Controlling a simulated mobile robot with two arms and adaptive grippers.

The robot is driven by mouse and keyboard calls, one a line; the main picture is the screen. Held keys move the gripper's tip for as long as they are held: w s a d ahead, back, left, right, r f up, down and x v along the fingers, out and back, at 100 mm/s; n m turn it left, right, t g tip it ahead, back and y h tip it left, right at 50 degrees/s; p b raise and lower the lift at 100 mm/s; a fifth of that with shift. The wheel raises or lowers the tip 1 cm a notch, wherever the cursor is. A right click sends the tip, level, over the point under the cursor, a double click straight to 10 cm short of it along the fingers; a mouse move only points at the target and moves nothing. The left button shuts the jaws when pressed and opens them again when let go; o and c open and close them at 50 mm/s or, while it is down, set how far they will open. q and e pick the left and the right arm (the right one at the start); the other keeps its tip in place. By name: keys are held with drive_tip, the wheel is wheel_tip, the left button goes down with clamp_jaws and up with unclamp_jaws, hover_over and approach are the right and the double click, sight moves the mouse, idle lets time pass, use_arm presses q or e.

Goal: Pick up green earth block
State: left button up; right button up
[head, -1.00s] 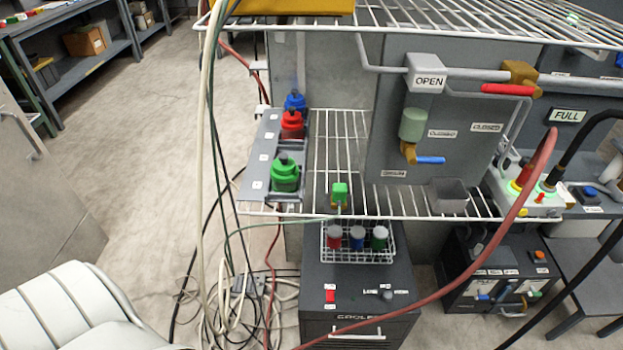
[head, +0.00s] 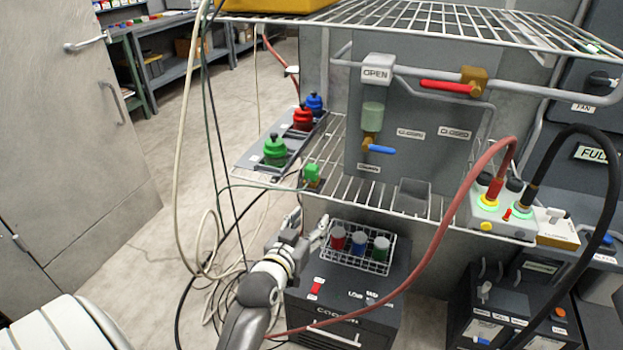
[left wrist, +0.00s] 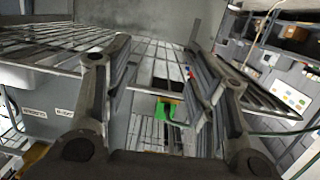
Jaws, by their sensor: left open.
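The green earth block (head: 312,172) is a small bright green piece at the front left edge of the wire shelf, with a green cable running to it. In the left wrist view the green block (left wrist: 166,110) shows beyond and between my fingers, with no finger touching it. My left gripper (head: 308,220) is open and empty, below and in front of the block, beside the wire basket. In the left wrist view, my left gripper (left wrist: 165,75) has its two fingers wide apart. My right gripper is not in view.
Green, red and blue capped bottles stand in a grey rack (head: 248,160) left of the block. The wire basket (head: 385,268) holds three small jars on the dark cooler (head: 330,310). A red hose (head: 440,270) arcs at right. Loose cables hang at left.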

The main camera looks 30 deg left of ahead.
use_arm(q)
drive_tip(key=t+y, duration=0.1)
drive_tip(key=t, duration=0.1)
approach(309, 172)
drive_tip(key=shift+n, duration=0.3)
drive_tip(key=x, duration=0.5)
drive_tip(key=shift+w+r, duration=0.15)
drive_tip(key=shift+w, duration=0.05)
drive_tip(key=shift+p+x, duration=0.55)
drive_tip(key=shift+x, duration=2.2)
drive_tip(key=shift+w+a, duration=0.1)
drive_tip(key=shift+w, duration=0.15)
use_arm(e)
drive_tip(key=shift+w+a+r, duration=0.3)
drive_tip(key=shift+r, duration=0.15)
use_arm(q)
drive_tip(key=c, duration=0.9)
drive_tip(key=shift+c, duration=0.5)
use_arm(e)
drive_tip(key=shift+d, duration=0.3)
